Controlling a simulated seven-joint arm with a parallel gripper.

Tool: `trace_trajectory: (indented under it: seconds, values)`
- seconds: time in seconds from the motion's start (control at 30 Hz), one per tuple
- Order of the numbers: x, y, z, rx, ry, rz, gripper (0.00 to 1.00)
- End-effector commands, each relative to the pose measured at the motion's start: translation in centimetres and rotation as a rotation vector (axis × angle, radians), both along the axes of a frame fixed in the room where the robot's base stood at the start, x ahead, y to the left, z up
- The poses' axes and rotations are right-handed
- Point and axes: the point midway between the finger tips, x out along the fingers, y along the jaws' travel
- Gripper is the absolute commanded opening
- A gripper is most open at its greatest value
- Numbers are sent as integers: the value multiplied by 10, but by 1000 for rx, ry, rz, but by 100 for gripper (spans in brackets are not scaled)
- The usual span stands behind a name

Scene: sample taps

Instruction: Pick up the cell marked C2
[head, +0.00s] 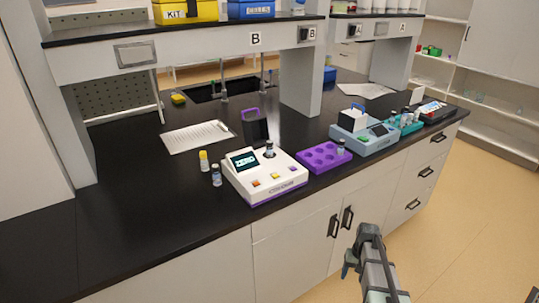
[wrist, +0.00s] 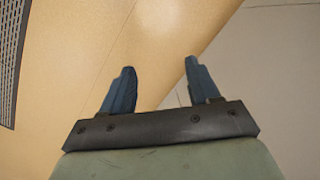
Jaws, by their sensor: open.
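No C2 marking is legible in the head view. A small dark-capped vial (head: 216,176) stands on the black bench left of the white meter (head: 262,186). Another dark-capped vial (head: 269,151) stands upright at the top of the meter, and a third (head: 341,148) stands in the purple rack (head: 313,164). I cannot tell which of them, if any, is C2. My gripper (head: 360,252) is in front of the bench cabinets, apart from all the vials. In the wrist view its two blue fingers (wrist: 157,66) are spread with nothing between them.
A yellow-capped bottle (head: 204,161) stands behind the left vial. A grey-blue device (head: 362,134) and a teal rack (head: 405,124) stand to the right. The bench's left end is clear; a shelf (head: 225,45) overhangs the back.

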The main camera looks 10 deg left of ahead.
Motion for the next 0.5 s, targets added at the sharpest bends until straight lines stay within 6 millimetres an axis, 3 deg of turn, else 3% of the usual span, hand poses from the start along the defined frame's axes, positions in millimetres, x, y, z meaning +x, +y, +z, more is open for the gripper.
trace_trajectory:
  seconds: [0.03,0.1,0.27,0.5]
  values:
    - [20,-1,15,3,-21,0,61]
    - [41,-1,36,7,-46,1,61]
    - [85,-2,86,15,-103,5,61]
    - [143,-4,172,28,-189,13,61]
